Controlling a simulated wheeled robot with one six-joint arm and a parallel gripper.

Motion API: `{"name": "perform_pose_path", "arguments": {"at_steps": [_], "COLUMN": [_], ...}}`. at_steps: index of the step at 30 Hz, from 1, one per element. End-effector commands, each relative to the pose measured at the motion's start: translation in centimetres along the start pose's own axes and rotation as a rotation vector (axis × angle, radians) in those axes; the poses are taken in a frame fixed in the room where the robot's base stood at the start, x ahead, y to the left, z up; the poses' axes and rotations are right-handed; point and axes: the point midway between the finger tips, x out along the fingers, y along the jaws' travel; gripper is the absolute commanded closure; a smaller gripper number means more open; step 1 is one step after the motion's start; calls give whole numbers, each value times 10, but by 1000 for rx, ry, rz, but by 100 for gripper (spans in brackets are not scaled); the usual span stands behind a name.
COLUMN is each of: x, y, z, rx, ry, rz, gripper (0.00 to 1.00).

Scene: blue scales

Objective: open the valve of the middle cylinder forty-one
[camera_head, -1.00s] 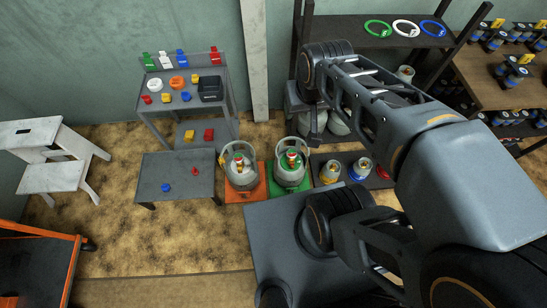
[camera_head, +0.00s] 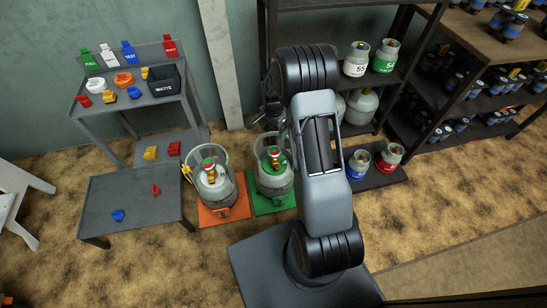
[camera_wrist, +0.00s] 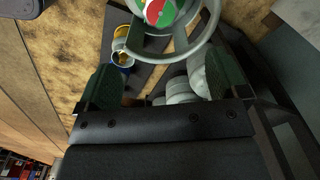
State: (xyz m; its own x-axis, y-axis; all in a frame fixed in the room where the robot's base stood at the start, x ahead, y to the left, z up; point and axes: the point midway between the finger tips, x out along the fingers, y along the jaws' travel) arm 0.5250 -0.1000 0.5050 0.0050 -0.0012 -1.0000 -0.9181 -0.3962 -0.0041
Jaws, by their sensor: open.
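Two grey cylinders with collar handles stand side by side in the head view. One (camera_head: 213,192) is on an orange platform (camera_head: 228,212), the other (camera_head: 272,182) on a green platform (camera_head: 268,206). Both have red and green valve tops. I cannot read a forty-one on either. In the wrist view a grey collar ring (camera_wrist: 212,22) and a red, green and white valve top (camera_wrist: 160,11) show at the top edge, beyond my fingertips. My gripper (camera_wrist: 163,80) is open, with nothing between its fingers.
Small blue (camera_head: 357,165) and red (camera_head: 388,158) cylinders stand on a low dark platform just right of my arm. A shelf with white and green cylinders is behind. A low grey table (camera_head: 125,200) and a tool stand (camera_head: 150,95) are on the left.

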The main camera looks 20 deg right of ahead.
Motion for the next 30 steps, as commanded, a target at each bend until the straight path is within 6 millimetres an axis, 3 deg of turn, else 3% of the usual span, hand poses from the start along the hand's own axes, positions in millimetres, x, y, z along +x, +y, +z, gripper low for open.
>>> {"name": "perform_pose_path", "arguments": {"at_steps": [18,24,30], "x": [114,137,147], "y": [0,0,0], "z": [-2,-2,-2], "rx": [19,19,19], "ry": [-4,-3,-3], "rz": [5,5,5], "gripper": [8,8,8]}}
